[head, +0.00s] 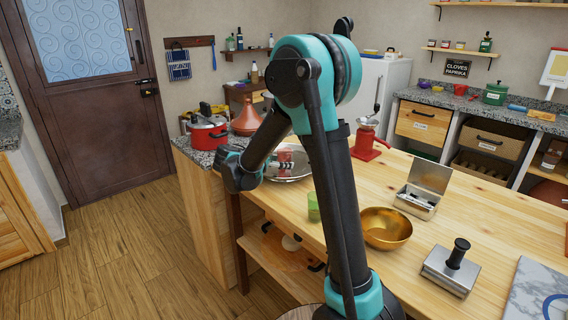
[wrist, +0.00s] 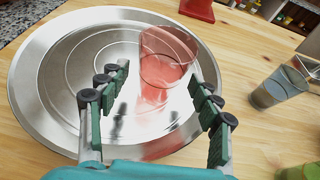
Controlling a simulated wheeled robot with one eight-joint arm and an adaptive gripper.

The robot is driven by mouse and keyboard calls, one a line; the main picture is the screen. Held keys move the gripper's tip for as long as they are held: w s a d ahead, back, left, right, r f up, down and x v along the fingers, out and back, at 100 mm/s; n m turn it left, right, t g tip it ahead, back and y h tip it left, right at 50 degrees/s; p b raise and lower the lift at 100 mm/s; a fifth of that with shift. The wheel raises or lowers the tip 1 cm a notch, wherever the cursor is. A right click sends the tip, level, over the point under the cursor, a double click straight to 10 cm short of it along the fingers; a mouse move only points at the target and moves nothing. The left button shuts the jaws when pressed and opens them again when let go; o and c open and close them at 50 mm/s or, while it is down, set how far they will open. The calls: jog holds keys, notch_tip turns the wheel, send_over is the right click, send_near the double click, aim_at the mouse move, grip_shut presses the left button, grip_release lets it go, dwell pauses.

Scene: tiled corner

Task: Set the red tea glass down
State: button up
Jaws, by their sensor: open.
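The red tea glass (wrist: 166,62) is see-through and stands upright on the round silver tray (wrist: 50,75), toward the tray's right side in the wrist view. My gripper (wrist: 160,78) is open, with one finger to the left of the glass and one to the right. I cannot tell whether either finger touches it. In the head view my gripper (head: 279,164) is over the tray (head: 300,176), and my arm hides part of the tray. The glass is too small there to make out clearly.
A blue-grey glass (wrist: 279,86) and a green glass (head: 313,207) stand on the wooden counter near the tray. A brass bowl (head: 386,228), an open metal box (head: 423,189) and a red grinder (head: 366,143) are farther right. A red pot (head: 208,133) is at the left.

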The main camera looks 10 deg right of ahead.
jog(key=v, duration=0.9)
jog(key=shift+s, duration=0.1)
